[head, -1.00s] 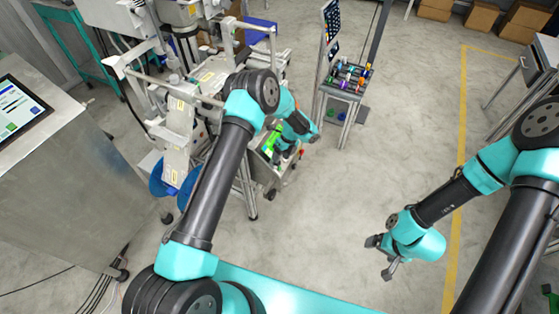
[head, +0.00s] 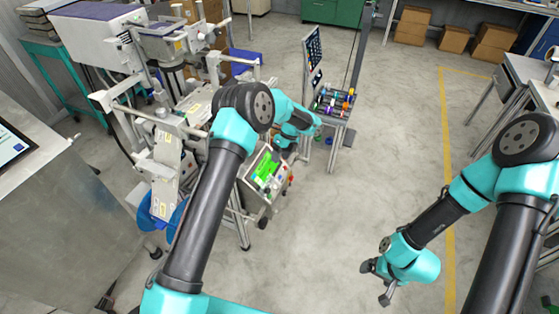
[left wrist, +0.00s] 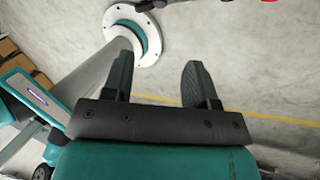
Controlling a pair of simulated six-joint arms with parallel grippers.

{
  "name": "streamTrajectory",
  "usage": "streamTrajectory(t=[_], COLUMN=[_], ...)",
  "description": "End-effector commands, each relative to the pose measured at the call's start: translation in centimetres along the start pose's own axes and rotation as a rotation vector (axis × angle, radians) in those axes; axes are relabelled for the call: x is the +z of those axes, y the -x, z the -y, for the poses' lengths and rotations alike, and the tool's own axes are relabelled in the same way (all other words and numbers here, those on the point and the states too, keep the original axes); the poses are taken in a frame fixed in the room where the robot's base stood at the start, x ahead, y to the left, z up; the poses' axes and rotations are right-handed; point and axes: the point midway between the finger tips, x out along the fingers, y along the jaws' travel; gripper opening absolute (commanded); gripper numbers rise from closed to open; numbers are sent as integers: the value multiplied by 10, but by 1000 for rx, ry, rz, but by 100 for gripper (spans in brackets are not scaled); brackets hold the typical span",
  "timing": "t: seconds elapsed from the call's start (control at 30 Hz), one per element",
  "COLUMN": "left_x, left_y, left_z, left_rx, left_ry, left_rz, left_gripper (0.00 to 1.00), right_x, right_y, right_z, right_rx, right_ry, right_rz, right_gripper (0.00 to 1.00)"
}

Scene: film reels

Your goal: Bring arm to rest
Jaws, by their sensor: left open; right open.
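My left arm reaches in from the left in the head view. Its gripper (head: 286,146) hangs near the small cart with a green screen, and its fingertips are partly hidden there. In the left wrist view the left gripper (left wrist: 160,80) shows two dark fingers spread apart with nothing between them; bare floor shows beyond. My right arm comes in from the right in the head view. Its gripper (head: 376,283) points down over open floor, with its fingers apart and empty.
A machine frame (head: 165,150) with blue reels (head: 160,205) stands left of my left arm. The green-screen cart (head: 266,178) is beside it. A steel cabinet (head: 60,220) fills the left. The middle floor is clear.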

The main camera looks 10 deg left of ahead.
Motion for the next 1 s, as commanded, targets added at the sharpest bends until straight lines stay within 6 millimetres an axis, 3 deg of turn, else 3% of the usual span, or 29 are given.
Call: streamTrajectory(t=[0.37,0.53,0.77,1.0], left_x=[0,-4,-29,-72], left_y=[0,-12,-70,-134], left_z=[0,-3,-25,-71], left_rx=[0,-18,-100,-156], left_ry=[1,47,331,813], left_rz=[0,-25,-168,-397], left_gripper=[53,53,53,53], right_x=[0,0,0,0], right_y=[0,0,0,0], right_z=[0,0,0,0], right_rx=[0,0,0,0], right_ry=[0,0,0,0], right_rz=[0,0,0,0], right_gripper=[88,88,88,88])
